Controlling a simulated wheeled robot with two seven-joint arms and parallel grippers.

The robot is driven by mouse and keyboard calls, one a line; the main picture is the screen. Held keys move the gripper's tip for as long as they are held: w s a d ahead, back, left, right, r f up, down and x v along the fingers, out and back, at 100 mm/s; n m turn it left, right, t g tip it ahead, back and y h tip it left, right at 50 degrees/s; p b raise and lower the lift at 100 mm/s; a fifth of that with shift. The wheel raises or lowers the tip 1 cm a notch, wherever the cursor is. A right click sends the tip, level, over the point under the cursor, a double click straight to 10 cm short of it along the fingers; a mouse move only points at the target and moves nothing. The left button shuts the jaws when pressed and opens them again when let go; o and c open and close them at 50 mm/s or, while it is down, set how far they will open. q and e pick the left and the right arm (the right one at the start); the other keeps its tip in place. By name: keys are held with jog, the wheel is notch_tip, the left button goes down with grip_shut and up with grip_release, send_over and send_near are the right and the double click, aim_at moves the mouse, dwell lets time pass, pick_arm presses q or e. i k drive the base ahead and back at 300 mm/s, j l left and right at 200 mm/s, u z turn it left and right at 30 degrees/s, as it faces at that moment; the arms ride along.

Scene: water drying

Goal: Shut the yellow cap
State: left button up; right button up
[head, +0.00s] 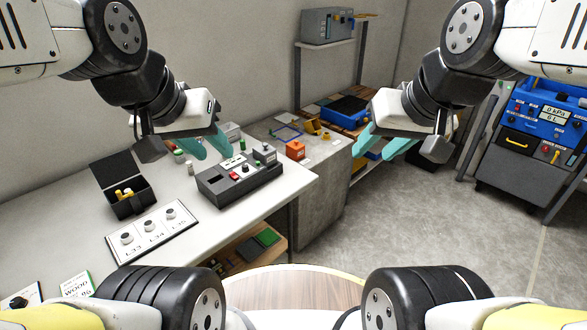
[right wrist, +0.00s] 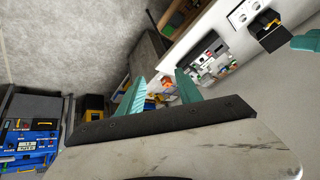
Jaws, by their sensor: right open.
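Small yellow pieces (head: 313,127) stand on the concrete-grey bench beyond the white table. They are too small to tell which is the cap or whether it stands open. Other yellow items (head: 125,193) lie in an open black box on the white table. My left gripper (head: 213,153) hangs over the white table with its teal fingers apart and empty. My right gripper (head: 366,153) is open and empty, in front and to the right of the grey bench. Its two teal fingers also show apart in the right wrist view (right wrist: 158,88).
A dark device (head: 240,182) with buttons and a white panel with knobs (head: 150,230) occupy the white table. An orange block (head: 295,150) and a blue crate (head: 346,112) are further back. A blue machine (head: 545,130) stands right. The floor between is clear.

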aim_at(313, 124)
jog(key=i+l+z, duration=0.95)
jog(key=i+z, duration=0.25)
jog(key=i+l, duration=0.15)
jog(key=i, duration=0.6)
jog(key=i+j+u, duration=0.1)
jog(key=i+u, duration=0.15)
jog(key=u, duration=0.2)
jog(key=i+u, duration=0.2)
jog(key=u, duration=0.25)
jog(key=i+l+u, duration=0.1)
jog(key=i+u, duration=0.15)
jog(key=u, duration=0.2)
jog(key=i+j+u, duration=0.1)
jog(key=i+u, duration=0.15)
jog(key=u, duration=0.2)
jog(key=i+u, duration=0.3)
jog(key=u, duration=0.15)
jog(key=i+u, duration=0.25)
jog(key=u, duration=0.2)
jog(key=l, duration=0.05)
